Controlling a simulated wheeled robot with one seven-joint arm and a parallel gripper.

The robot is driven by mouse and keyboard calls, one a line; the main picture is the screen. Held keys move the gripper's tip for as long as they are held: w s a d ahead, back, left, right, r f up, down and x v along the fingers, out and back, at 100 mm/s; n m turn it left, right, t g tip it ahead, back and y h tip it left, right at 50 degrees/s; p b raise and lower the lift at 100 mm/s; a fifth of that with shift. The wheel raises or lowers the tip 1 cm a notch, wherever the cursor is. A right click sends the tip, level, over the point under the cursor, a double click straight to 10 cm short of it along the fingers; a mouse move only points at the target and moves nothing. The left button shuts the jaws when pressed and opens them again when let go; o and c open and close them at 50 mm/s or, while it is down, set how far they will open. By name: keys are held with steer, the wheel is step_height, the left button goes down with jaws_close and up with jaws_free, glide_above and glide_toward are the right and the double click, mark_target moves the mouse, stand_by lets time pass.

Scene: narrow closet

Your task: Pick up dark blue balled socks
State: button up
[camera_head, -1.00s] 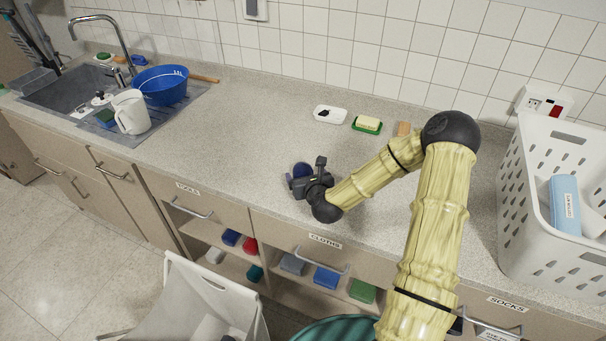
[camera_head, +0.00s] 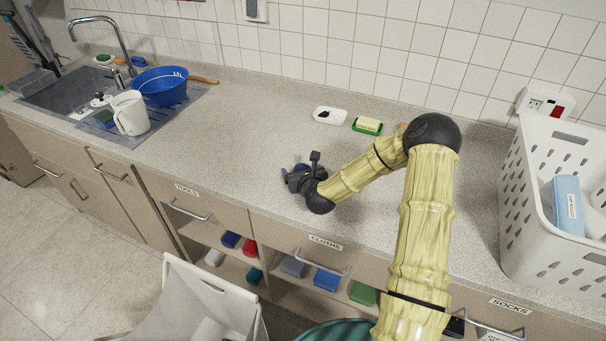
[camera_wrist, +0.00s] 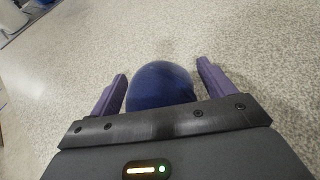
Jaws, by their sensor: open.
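The dark blue balled socks (camera_wrist: 160,84) rest on the speckled countertop. In the wrist view they sit between the two purple fingers of my gripper (camera_wrist: 163,85), with a small gap on each side. Their near part is hidden behind the gripper body. In the head view my gripper (camera_head: 292,174) is low over the counter near its front edge, and the socks (camera_head: 304,168) are mostly hidden behind it. My gripper is open.
A white laundry basket (camera_head: 520,210) stands on the counter at right. A white dish (camera_head: 331,116) and a green soap dish (camera_head: 367,127) are near the wall. A blue basin (camera_head: 160,88) and white jug (camera_head: 130,113) are by the sink. The counter left of the gripper is clear.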

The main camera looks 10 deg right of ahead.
mark_target(301, 164)
steer(key=c, duration=1.1)
steer(key=shift+r, duration=0.15)
step_height(301, 164, up, 9)
steer(key=shift+d+f+b, duration=0.1)
steer(key=shift+b, duration=0.35)
steer(key=shift+s+r, duration=0.1)
steer(key=shift+r, duration=0.4)
steer(key=shift+r, duration=0.1)
